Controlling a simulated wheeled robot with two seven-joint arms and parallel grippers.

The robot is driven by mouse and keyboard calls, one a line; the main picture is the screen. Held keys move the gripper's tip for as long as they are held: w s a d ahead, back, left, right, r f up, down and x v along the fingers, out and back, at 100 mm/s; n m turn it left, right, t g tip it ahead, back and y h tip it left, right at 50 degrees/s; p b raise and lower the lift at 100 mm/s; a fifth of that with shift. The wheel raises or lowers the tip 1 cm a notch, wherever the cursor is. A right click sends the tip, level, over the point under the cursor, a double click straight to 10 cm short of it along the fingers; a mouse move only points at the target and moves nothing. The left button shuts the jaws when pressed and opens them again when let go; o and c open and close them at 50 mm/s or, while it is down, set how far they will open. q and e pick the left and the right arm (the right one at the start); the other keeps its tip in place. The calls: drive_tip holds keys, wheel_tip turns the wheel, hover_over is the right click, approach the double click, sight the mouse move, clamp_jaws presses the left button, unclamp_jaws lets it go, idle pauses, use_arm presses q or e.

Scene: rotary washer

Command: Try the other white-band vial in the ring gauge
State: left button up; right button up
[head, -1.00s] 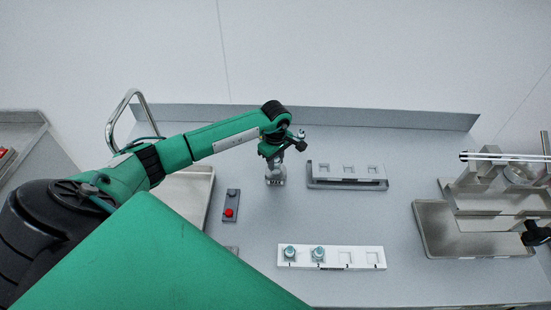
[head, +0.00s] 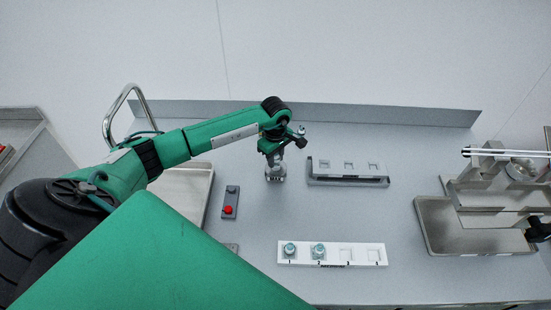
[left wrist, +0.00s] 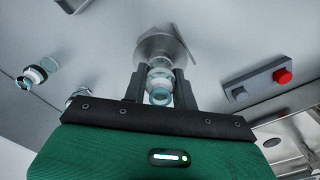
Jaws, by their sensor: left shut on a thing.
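My left gripper (head: 275,152) is shut on a clear vial (left wrist: 160,88), seen nearly end-on between the fingers in the left wrist view. A whitish band shows around the vial. The metal ring gauge (head: 275,175) stands directly below the gripper; its base (left wrist: 165,44) shows behind the vial in the wrist view. The vial lines up with the gauge, but I cannot tell how deep it sits. Two teal-topped vials stand in the white front rack (head: 365,256), in slot 1 (head: 290,249) and slot 2 (head: 319,250). My right gripper is not in view.
A rack with three empty square slots (head: 347,179) stands right of the gauge. A grey box with a red button (head: 228,210) is to the left, beside a metal tray (head: 185,195). A metal apparatus (head: 480,215) occupies the right side. The middle right of the table is clear.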

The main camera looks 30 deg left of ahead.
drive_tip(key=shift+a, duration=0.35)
use_arm(q)
drive_tip(key=shift+b, duration=0.3)
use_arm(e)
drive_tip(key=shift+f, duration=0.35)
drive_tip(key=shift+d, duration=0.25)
use_arm(q)
drive_tip(key=shift+f+b, duration=0.45)
drive_tip(key=shift+b, duration=0.05)
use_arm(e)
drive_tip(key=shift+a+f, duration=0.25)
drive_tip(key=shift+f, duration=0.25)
use_arm(q)
drive_tip(key=shift+f+b, duration=0.3)
drive_tip(key=shift+b, duration=0.05)
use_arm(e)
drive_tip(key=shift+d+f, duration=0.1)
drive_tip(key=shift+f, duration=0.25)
use_arm(q)
drive_tip(key=o, duration=1)
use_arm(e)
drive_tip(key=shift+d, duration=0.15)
